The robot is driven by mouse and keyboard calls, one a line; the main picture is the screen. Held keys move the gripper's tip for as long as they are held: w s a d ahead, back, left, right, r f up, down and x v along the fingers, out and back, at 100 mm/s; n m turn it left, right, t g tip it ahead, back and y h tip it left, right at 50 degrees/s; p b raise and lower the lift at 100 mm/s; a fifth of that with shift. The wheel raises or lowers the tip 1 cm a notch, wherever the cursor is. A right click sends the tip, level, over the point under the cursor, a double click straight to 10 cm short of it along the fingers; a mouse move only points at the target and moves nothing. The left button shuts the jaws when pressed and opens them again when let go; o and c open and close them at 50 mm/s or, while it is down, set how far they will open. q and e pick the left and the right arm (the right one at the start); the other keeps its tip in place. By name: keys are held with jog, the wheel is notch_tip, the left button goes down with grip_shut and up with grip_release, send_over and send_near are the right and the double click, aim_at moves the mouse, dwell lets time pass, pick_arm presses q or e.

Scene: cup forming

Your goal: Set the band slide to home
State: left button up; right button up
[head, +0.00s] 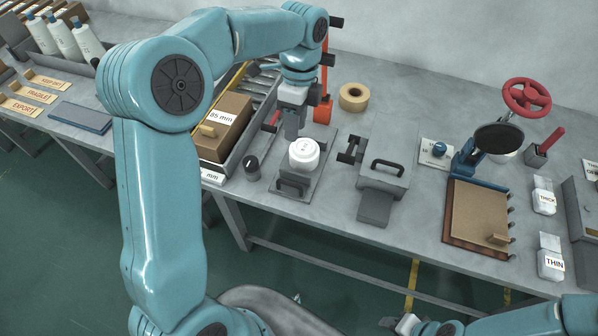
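I cannot tell for certain which part is the band slide. My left gripper (291,124) points down just behind a white round piece (303,152) with small dark marks on its top. This piece sits on a grey plate fixture (292,184) with a dark handle at its front. A red lever (272,121) is close to the left of the gripper. Whether the fingers are open or hold anything is hidden by the angle. My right gripper (404,324) is low at the bottom edge, away from the table's things, and shows only in part.
A dark knob (252,168) stands left of the fixture, beside a cardboard box (222,124) marked 85 mm. A grey handled block (384,168), a blue knob on a card (438,149), a red handwheel (526,97) and a brown board (477,212) are to the right.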

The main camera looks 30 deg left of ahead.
aim_at(288, 183)
pick_arm(q)
jog(key=s+f, duration=0.1)
jog(key=f, duration=0.3)
jog(key=s+f, duration=0.1)
jog(key=f, duration=0.4)
jog(key=s+f, duration=0.1)
jog(key=f, duration=0.4)
jog(key=shift+s+d+f+p, duration=0.15)
jog(key=shift+s+f+p, duration=0.1)
jog(key=shift+s+p, duration=0.15)
jog(key=shift+w+d+f, duration=0.1)
jog(key=shift+f, duration=0.55)
jog(key=shift+r, duration=0.1)
grip_shut()
